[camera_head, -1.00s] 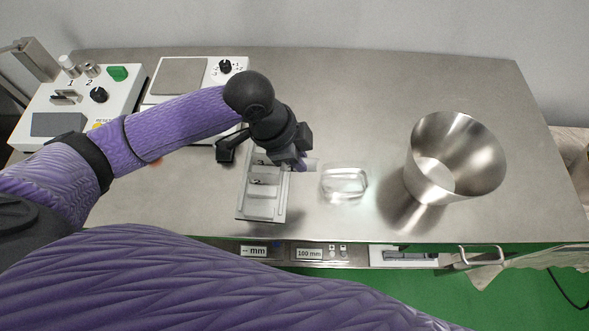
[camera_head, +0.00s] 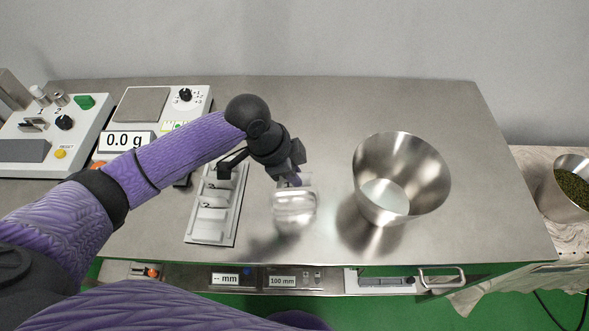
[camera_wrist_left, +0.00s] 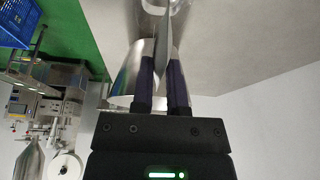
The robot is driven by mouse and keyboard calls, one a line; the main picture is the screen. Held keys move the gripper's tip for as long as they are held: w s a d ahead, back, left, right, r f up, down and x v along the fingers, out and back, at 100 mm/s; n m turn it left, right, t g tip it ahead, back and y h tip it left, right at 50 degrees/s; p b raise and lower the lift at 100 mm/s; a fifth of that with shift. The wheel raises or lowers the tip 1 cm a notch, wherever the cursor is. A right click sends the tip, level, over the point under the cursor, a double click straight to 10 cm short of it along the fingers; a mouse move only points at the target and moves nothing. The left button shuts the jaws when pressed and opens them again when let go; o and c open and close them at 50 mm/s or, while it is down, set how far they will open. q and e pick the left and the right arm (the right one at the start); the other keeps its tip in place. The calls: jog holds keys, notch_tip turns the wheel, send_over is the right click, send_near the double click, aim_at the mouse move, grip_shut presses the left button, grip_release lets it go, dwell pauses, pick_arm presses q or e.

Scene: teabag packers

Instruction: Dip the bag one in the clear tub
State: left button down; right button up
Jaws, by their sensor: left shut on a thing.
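My left gripper (camera_head: 296,181) is over the back edge of the clear tub (camera_head: 295,213). In the left wrist view its two purple fingers (camera_wrist_left: 166,84) are shut on a thin pale bag (camera_wrist_left: 164,42). The bag hangs edge-on past the fingertips, towards a clear shape at the top of that view. In the head view only a small pale part shows by the fingers. I cannot tell whether the bag touches the tub or what it holds. My right gripper is not in view.
A white slotted rack (camera_head: 212,211) lies left of the tub. A large steel bowl (camera_head: 425,180) stands close on its right. A scale (camera_head: 128,140) reading 0.0 g and a control box (camera_head: 75,142) are at the left. The table behind the bowl is clear.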

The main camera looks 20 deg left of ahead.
aim_at(291, 188)
pick_arm(q)
notch_tip(291, 188, down, 2)
jog(key=shift+f+b, duration=0.25)
jog(key=shift+b, duration=0.8)
jog(key=shift+f+b, duration=1.1)
jog(key=shift+f, duration=0.9)
jog(key=shift+f+b, duration=0.35)
jog(key=shift+f, duration=0.45)
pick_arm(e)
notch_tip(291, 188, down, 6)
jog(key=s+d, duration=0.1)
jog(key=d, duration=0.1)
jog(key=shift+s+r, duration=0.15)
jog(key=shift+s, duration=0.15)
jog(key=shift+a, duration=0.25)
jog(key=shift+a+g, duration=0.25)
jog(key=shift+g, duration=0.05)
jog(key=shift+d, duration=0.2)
